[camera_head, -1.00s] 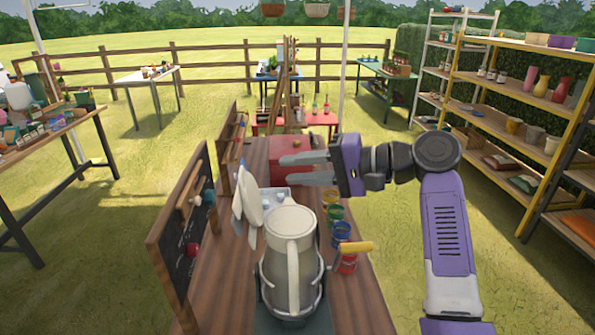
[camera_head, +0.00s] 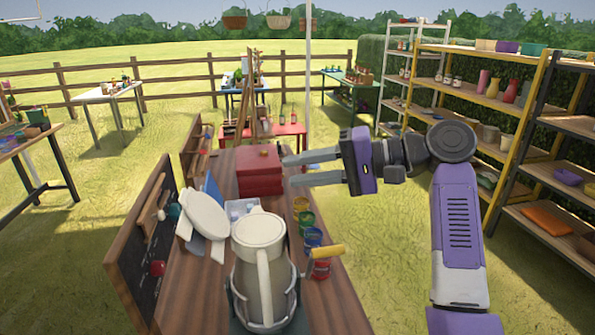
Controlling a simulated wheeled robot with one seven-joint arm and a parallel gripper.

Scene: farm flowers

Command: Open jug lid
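The lid appears to lie flat on the jug's top. My gripper (camera_head: 287,171) is open and empty, with its two fingers pointing left. In the picture it is above and right of the jug, apart from the lid. The jug's base is partly hidden by the holder.
A red box (camera_head: 258,172) sits at the far end. A chalkboard (camera_head: 148,250) edges the left side.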

